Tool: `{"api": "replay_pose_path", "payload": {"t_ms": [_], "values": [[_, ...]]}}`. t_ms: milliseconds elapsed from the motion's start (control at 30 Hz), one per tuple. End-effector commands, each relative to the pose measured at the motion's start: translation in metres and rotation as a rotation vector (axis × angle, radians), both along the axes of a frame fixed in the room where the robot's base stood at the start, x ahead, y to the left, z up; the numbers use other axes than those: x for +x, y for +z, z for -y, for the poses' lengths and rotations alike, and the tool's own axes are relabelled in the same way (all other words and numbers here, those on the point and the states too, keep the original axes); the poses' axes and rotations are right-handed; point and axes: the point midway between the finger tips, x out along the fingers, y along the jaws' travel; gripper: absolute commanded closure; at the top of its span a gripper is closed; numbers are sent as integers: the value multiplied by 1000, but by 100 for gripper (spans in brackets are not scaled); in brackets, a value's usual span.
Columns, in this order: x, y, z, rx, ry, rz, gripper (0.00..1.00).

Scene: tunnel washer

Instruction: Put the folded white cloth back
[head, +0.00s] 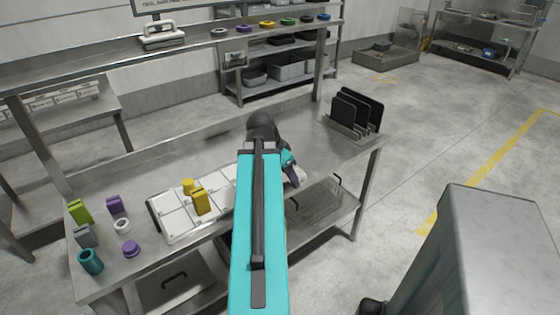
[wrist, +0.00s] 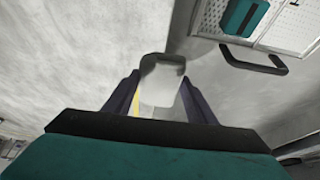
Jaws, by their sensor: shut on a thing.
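My gripper (wrist: 160,84) is shut on the folded white cloth (wrist: 162,92), which shows as a pale, rounded piece between the two dark fingers in the wrist view. In the head view my gripper (head: 294,179) is partly hidden behind my teal arm, over the right part of the metal table (head: 338,152). A small pale edge beside it may be the cloth; most of the cloth is hidden there. I cannot tell whether the cloth touches anything below.
A white compartment tray (head: 172,217) with yellow pieces (head: 200,202) lies left of my arm. Small coloured blocks and rings stand at the table's left end. A rack of black plates (head: 356,112) stands at the far right. A wire basket (head: 320,203) sits below.

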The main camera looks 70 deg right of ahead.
Motion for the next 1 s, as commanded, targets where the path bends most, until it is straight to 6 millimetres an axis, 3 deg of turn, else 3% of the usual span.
{"api": "replay_pose_path", "payload": {"t_ms": [733, 1000], "values": [[4, 1, 5, 1, -1, 2, 70], [20, -3, 30, 1, -1, 2, 70]]}}
